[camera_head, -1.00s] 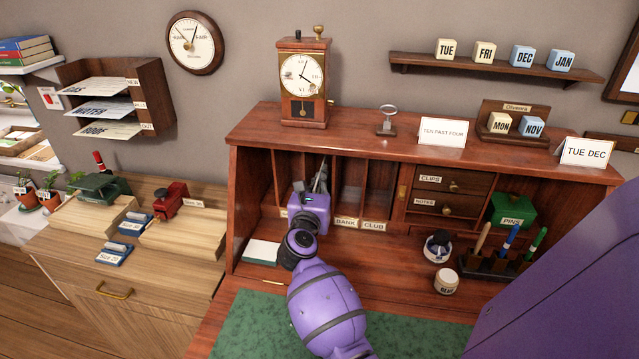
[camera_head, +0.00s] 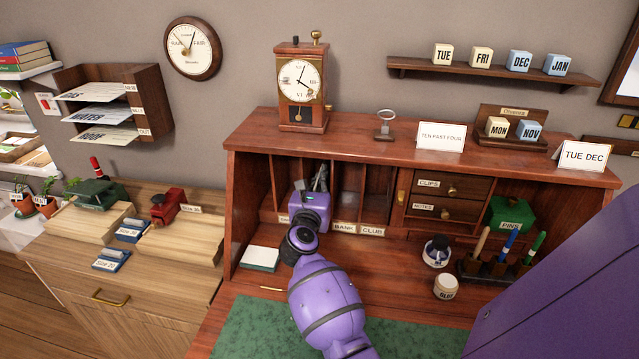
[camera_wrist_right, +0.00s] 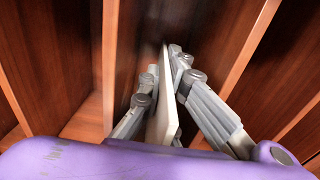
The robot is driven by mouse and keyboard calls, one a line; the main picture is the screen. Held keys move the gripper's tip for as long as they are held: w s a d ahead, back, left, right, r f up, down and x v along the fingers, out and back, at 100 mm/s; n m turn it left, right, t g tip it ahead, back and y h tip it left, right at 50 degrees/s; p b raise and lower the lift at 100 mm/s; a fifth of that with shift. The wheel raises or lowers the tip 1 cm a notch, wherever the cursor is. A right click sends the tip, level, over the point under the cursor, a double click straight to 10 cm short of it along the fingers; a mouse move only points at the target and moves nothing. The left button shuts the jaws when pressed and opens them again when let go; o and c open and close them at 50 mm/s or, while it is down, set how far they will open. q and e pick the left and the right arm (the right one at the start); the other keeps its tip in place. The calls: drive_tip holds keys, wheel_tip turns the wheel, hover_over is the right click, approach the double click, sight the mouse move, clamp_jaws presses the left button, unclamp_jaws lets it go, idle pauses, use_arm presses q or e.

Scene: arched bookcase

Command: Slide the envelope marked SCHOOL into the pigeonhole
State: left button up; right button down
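A thin pale envelope (camera_wrist_right: 163,105) stands on edge between upright dividers in the right wrist view; its marking cannot be read. My right gripper (camera_wrist_right: 166,78) has a finger on each side of it and appears shut on it. In the head view my right gripper (camera_head: 319,180) reaches into the pigeonholes left of the BANK label (camera_head: 344,227); its wrist hides the envelope and part of the labels there. The pigeonhole row (camera_head: 376,192) has upright wooden dividers, with a CLUB label (camera_head: 373,231) at right. My left gripper is not in view.
A wooden divider (camera_wrist_right: 113,60) stands close left of the fingers, another (camera_wrist_right: 248,55) to the right. A stack of white cards (camera_head: 260,257) lies left of my wrist. Drawers (camera_head: 446,196), an ink bottle (camera_head: 437,252), a glue jar (camera_head: 446,286) and a pen stand (camera_head: 492,266) are at right.

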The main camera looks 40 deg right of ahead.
drive_tip(key=c, duration=1.9)
unclamp_jaws()
drive_tip(key=shift+o, duration=0.2)
drive_tip(key=shift+a, duration=0.1)
drive_tip(key=v, duration=1.2)
drive_tip(key=shift+w, duration=0.1)
